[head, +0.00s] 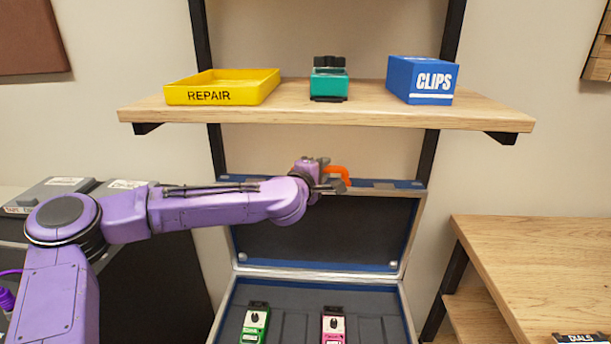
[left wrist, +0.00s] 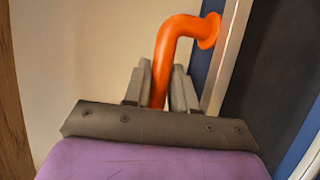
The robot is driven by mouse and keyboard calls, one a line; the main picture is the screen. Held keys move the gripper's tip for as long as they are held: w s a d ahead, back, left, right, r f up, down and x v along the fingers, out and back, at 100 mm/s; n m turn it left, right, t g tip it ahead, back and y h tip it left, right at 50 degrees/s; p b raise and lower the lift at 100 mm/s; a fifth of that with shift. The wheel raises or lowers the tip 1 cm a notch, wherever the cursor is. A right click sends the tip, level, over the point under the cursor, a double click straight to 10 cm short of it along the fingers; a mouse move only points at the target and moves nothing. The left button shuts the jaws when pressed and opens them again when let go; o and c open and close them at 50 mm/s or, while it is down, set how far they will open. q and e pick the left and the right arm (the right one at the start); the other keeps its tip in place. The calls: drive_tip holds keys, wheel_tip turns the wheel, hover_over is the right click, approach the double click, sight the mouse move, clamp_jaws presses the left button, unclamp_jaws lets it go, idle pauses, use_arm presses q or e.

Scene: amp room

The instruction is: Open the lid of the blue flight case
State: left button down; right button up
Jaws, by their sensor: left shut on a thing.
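The blue flight case (head: 232,289) stands open below the shelf. Its lid (head: 320,232) is raised to a steep, near upright position, with its dark lining facing me. An orange handle (head: 338,171) sticks out at the lid's top edge. My left gripper (head: 328,187) is at that top edge, shut on the handle. In the left wrist view, the orange handle (left wrist: 172,58) runs between the two grey fingers (left wrist: 160,88) and bends to the lid's metal-trimmed edge (left wrist: 225,62). The fingertips are partly hidden in the head view. My right gripper is not in view.
A wooden shelf (head: 330,117) hangs just above the lid, holding a yellow REPAIR tray (head: 222,87), a teal pedal (head: 329,82) and a blue CLIPS box (head: 423,80). Green (head: 255,325) and pink (head: 333,327) pedals sit inside the case. A wooden table (head: 530,255) stands right.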

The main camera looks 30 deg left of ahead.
use_arm(q)
drive_tip(key=c, duration=1)
unclamp_jaws()
drive_tip(key=s, duration=0.7)
drive_tip(key=s+r, duration=0.1)
drive_tip(key=s, duration=0.2)
drive_tip(key=shift+s+b, duration=0.2)
drive_tip(key=shift+b, duration=0.1)
